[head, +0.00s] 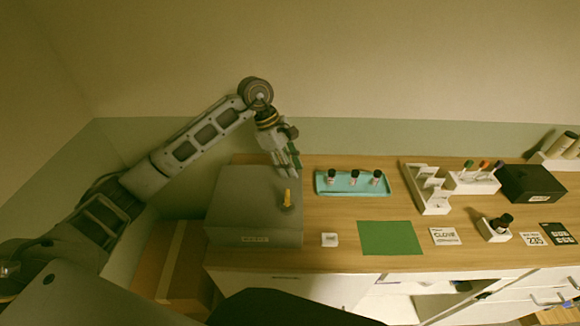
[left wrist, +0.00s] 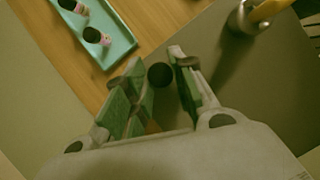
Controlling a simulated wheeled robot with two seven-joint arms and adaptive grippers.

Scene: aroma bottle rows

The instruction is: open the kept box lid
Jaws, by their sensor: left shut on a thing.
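The grey box (head: 240,200) stands at the left end of the wooden counter, with a label on its front. Its lid looks closed, and a yellow-topped item in a grey holder (head: 286,200) stands on it. That item also shows in the left wrist view (left wrist: 250,16). My left gripper (head: 290,165) is at the box's back right corner. In the left wrist view its green-padded fingers (left wrist: 160,88) are shut on a dark round thing (left wrist: 160,75). I cannot tell whether this is a knob or a bottle cap. My right gripper is not in view.
A teal tray (head: 346,191) with three dark-capped bottles is right of the box. A cardboard box (head: 178,262) stands left of the counter.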

